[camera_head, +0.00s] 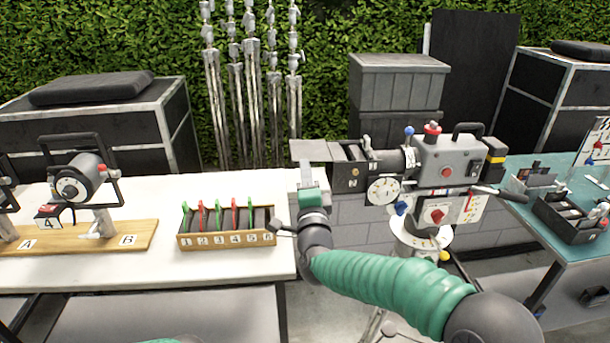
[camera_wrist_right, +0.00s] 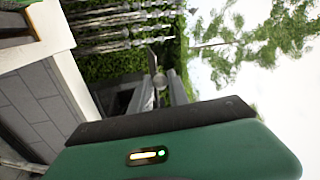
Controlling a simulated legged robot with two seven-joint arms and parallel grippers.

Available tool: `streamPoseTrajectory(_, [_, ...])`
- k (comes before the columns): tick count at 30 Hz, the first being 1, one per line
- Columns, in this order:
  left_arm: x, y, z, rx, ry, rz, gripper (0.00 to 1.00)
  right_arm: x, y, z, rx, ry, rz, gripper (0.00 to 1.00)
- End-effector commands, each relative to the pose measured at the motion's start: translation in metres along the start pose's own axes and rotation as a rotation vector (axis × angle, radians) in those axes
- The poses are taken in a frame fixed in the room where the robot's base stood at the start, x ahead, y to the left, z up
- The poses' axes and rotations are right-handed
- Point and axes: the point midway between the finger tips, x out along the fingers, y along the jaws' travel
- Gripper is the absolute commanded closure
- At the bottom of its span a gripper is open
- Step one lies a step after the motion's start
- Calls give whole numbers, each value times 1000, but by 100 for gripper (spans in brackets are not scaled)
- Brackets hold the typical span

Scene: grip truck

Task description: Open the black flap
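The camera rig (camera_head: 440,165) stands right of centre in the head view, with a dark box (camera_head: 350,172) at its left end. A flat grey flap-like plate (camera_head: 311,150) sticks out left from the top of that box; I cannot tell if it is the black flap. My right gripper (camera_head: 306,173) points away from me, just below this plate and left of the box. In the right wrist view, the gripper fingers (camera_wrist_right: 162,83) are small and dark, with a thin plate near their tips. Contact and finger gap are unclear. My left gripper is out of view.
A white table (camera_head: 150,265) on the left holds a numbered wooden rack (camera_head: 228,240) and a lamp (camera_head: 80,180) on a wooden board. A teal table (camera_head: 560,237) with a black tray stands right. Light stands (camera_head: 250,90) and black cases (camera_head: 105,130) are behind.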

Motion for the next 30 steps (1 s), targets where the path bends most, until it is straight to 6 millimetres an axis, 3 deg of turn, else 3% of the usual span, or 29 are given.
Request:
streamPoseTrajectory(1, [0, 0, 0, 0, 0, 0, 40, 0, 0, -2, -1, 3, 0, 72])
streamPoseTrajectory(5, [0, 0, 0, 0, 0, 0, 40, 0, 0, -1, -1, 2, 0, 57])
streamPoseTrajectory(14, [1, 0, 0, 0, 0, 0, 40, -1, 0, 0, -1, 0, -1, 57])
streamPoseTrajectory(17, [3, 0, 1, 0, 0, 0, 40, -11, 0, 0, -1, 0, -2, 57])
streamPoseTrajectory(20, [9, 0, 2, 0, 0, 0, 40, -32, 2, 1, -4, -1, -1, 57])
streamPoseTrajectory(30, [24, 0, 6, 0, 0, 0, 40, -130, 2, 0, -5, -1, -1, 57])
